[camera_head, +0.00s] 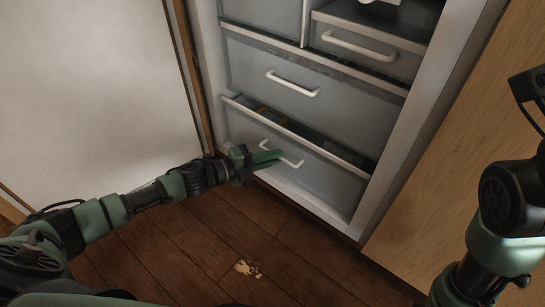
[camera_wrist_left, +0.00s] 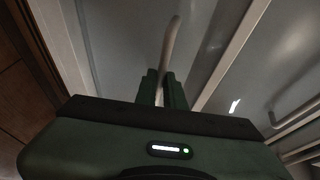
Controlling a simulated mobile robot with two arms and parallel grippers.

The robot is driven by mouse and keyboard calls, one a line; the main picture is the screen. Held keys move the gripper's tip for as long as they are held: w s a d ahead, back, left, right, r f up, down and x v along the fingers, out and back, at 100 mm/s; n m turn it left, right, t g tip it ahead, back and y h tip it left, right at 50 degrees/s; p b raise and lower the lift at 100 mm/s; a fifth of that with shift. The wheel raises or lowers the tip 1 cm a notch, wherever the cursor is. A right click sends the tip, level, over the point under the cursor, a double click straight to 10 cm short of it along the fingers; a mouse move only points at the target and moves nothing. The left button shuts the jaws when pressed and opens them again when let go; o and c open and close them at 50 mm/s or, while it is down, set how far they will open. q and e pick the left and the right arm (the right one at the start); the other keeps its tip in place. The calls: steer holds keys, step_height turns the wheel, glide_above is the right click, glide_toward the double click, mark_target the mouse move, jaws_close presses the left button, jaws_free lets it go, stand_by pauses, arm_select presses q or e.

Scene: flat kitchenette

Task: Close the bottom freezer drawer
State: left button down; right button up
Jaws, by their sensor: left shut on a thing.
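The bottom freezer drawer (camera_head: 325,172) has a pale grey front and a white bar handle (camera_head: 292,161). It stands a little open, with a dark gap behind its top edge and something yellow partly showing inside. My left gripper (camera_head: 266,158) is at the left part of this handle. In the left wrist view the two green fingers (camera_wrist_left: 162,88) are shut on the handle (camera_wrist_left: 171,45), which rises between them. My right arm shows at the right edge of the head view, but its gripper cannot be made out.
Above is another drawer (camera_head: 320,98) that looks closed, with a smaller drawer (camera_head: 365,55) at upper right. A pale door panel (camera_head: 90,80) stands at left and a wooden panel (camera_head: 450,170) at right. Crumb-like yellowish bits (camera_head: 247,268) lie on the wooden floor.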

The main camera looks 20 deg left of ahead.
mark_target(283, 148)
arm_select(q)
steer(key=shift+w, duration=0.1)
steer(key=w, duration=0.1)
steer(key=w+d, duration=0.1)
steer(key=w, duration=0.1)
steer(key=shift+w+d, duration=0.15)
steer(key=shift+w, duration=0.2)
steer(key=c, duration=1.5)
jaws_free()
steer(key=shift+w+d, duration=0.1)
